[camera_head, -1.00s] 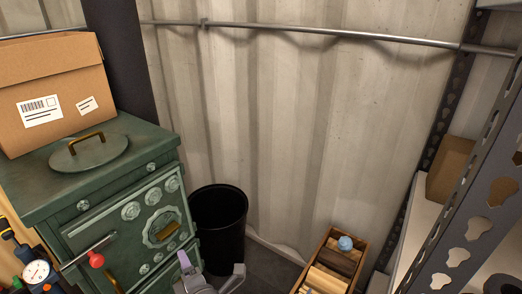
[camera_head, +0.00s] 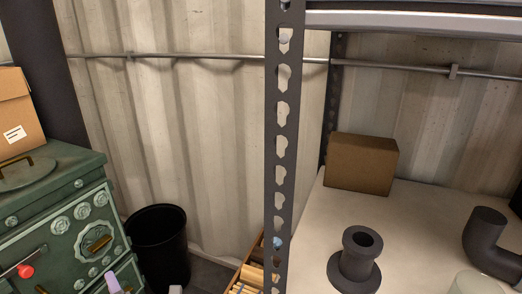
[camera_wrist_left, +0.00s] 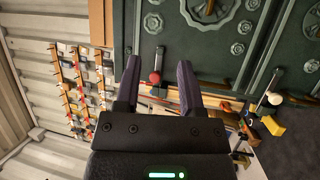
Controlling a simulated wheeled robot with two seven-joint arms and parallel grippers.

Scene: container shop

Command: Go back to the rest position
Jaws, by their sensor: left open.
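My left gripper (camera_wrist_left: 158,85) shows in the left wrist view with its two dark fingers apart and nothing between them. Beyond the fingers is the front of the green stove-like cabinet, with a red knob in line with the gap. My right gripper is in neither view.
A metal shelf post (camera_head: 281,150) stands close in front. The shelf (camera_head: 420,215) holds a brown box (camera_head: 361,164), a flanged pipe (camera_head: 357,260) and a pipe elbow (camera_head: 488,240). A black bin (camera_head: 160,245) and a wooden crate (camera_head: 242,272) stand by the corrugated wall.

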